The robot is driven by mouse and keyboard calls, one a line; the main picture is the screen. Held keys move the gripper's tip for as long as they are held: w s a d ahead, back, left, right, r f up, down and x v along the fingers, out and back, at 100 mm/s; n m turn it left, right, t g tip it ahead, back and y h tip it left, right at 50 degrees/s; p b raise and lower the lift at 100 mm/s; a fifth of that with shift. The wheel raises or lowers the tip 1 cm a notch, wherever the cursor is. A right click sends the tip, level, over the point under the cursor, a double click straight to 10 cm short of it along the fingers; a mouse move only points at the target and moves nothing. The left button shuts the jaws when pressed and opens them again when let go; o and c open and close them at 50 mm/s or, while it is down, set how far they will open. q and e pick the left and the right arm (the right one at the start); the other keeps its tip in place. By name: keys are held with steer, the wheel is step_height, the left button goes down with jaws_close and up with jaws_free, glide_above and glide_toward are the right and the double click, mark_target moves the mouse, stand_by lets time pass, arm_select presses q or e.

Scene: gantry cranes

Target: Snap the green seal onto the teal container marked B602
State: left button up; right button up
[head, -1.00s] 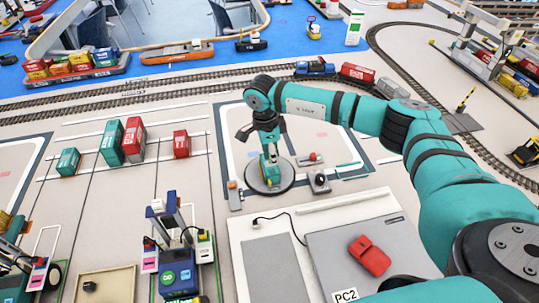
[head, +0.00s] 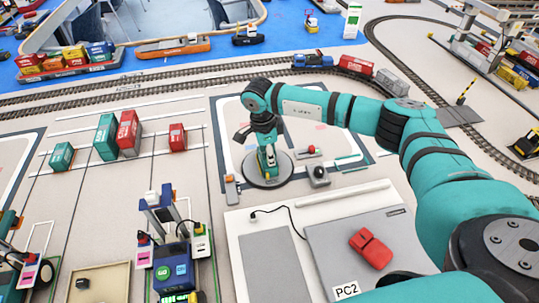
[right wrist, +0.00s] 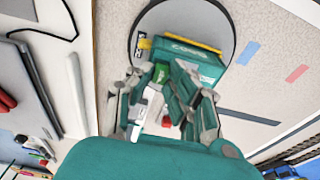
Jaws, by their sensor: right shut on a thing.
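A teal container (right wrist: 190,52) with a yellow edge and white lettering too small to read stands on a grey round plate (right wrist: 222,15). In the head view the round plate (head: 281,176) is at the centre, with the container mostly hidden under my right gripper (head: 266,146). In the right wrist view the fingers of my right gripper (right wrist: 168,100) are closed around a small piece with white and red parts. The green seal (right wrist: 161,73) shows at its tip, close against the container's end; I cannot tell whether they touch. My left gripper is not in view.
Beside the plate are a red button (head: 311,151) and a black knob (head: 318,175). Teal (head: 106,137) and red (head: 178,137) containers stand to the left. A blue crane (head: 172,250) stands at the front.

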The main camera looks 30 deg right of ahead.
steer(key=shift+f+b, duration=0.4)
steer(key=shift+b, duration=0.1)
stand_by(1.4)
steer(key=o, duration=1.3)
steer(key=shift+r, duration=0.1)
steer(key=shift+r+p, duration=2.15)
steer(key=shift+r, duration=1.3)
steer(key=shift+s+f, duration=0.1)
